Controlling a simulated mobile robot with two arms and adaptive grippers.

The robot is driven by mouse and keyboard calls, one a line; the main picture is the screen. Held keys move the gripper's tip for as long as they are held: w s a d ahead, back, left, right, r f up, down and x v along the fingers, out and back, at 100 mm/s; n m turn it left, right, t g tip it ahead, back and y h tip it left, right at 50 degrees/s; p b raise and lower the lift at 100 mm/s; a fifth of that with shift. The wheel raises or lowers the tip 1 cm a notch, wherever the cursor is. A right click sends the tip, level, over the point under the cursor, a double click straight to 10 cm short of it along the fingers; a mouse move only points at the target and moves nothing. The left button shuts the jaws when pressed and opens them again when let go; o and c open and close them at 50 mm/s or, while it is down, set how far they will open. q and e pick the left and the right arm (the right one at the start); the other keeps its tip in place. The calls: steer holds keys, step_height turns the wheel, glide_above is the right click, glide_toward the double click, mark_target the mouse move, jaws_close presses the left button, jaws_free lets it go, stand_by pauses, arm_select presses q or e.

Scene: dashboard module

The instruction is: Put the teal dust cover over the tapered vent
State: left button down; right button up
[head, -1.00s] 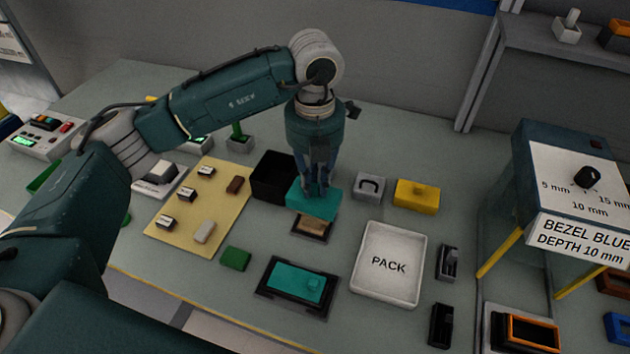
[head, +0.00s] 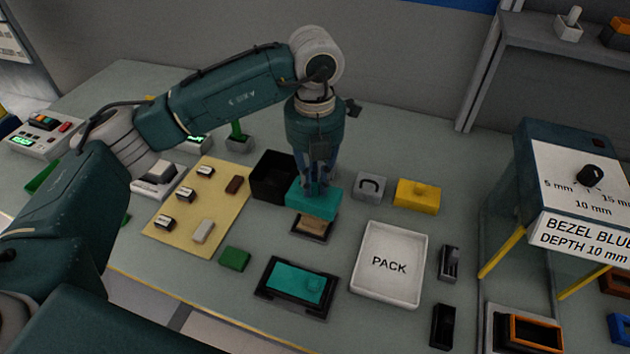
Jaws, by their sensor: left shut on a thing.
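My left gripper (head: 318,190) points down and is shut on the teal dust cover (head: 310,203), a teal box shape. The cover is held just above and behind a brown tapered block, which looks like the tapered vent (head: 314,225), set in a dark frame. The cover hides the vent's back part; whether the two touch I cannot tell. A second teal piece (head: 297,281) with a small knob lies in a black holder nearer the front. My right gripper is not in view.
A black open bin (head: 268,178) stands left of the cover. A grey block with a handle (head: 370,186) and a yellow block (head: 416,194) stand to the right. A white PACK tray (head: 368,288) is front right, a green block (head: 235,258) front left.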

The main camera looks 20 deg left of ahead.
mark_target(315, 185)
arm_select(q)
steer(key=shift+f, duration=0.15)
steer(key=shift+f+b, duration=0.35)
steer(key=shift+b, duration=0.05)
steer(key=shift+f+b, duration=0.65)
steer(key=shift+f, duration=0.1)
steer(key=c, duration=1.6)
jaws_free()
steer(key=shift+o, duration=0.2)
steer(key=shift+r, duration=0.15)
step_height(315, 185, up, 12)
